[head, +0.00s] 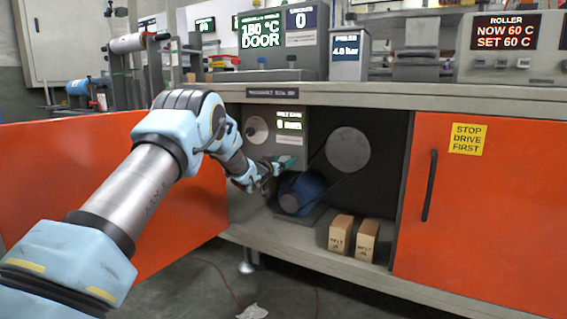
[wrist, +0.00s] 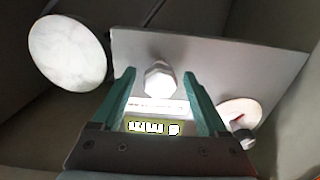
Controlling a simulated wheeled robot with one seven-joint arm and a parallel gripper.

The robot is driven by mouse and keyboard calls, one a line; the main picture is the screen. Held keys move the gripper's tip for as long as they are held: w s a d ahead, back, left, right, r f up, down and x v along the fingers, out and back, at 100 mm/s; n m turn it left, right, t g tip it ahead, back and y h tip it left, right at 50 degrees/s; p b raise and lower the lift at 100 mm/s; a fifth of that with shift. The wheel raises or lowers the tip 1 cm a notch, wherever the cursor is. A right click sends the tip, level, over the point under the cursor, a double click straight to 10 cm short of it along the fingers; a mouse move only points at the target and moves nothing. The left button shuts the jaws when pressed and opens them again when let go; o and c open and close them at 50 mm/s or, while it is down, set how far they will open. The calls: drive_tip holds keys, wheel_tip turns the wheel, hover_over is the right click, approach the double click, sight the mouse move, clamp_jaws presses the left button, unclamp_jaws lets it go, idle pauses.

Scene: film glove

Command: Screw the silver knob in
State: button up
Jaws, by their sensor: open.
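The silver knob (wrist: 159,77) shows in the wrist view as a small faceted metal piece on a grey panel (wrist: 215,60). My gripper (wrist: 161,80) is open, its two green fingers on either side of the knob in that view, with gaps to both sides. I cannot tell how far the fingertips are from the knob in depth. In the head view my gripper (head: 287,163) is inside the open cabinet, in front of the panel below the lit display (head: 289,120). The knob cannot be made out there.
A round dial (head: 257,130) sits left of the display. A blue motor (head: 305,192) and a grey pulley (head: 347,148) are close to the right of my gripper. Two boxes (head: 341,233) stand on the cabinet floor. An orange door (head: 480,205) is on the right.

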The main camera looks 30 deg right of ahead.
clamp_jaws()
idle(0.6)
